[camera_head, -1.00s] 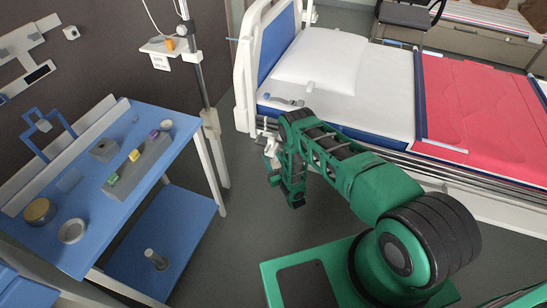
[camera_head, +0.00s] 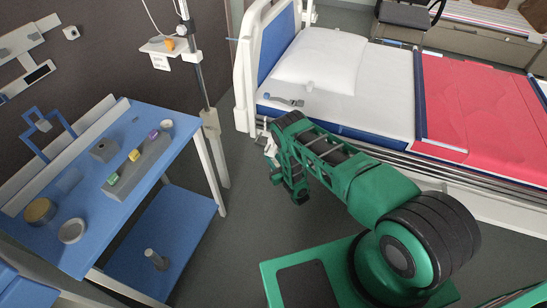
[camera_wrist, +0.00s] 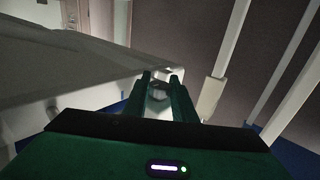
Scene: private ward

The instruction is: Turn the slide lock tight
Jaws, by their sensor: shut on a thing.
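My gripper (camera_wrist: 160,92) is shut on a small grey knob (camera_wrist: 158,92), which sits between its two green fingers in the wrist view. The knob appears to be the slide lock. It lies by a pale fitting at the corner of the bed (camera_wrist: 70,65). In the head view my gripper (camera_head: 271,150) is beside the bed's head-end corner, below the side of the mattress. The knob is too small and too hidden there to make out, and its tightness cannot be told.
The bed frame (camera_head: 245,85) stands close behind the gripper. A pole (camera_head: 197,75) stands to its left. A blue table (camera_head: 85,240) with several small items is farther left. Grey floor (camera_head: 240,245) is clear between the table and my base.

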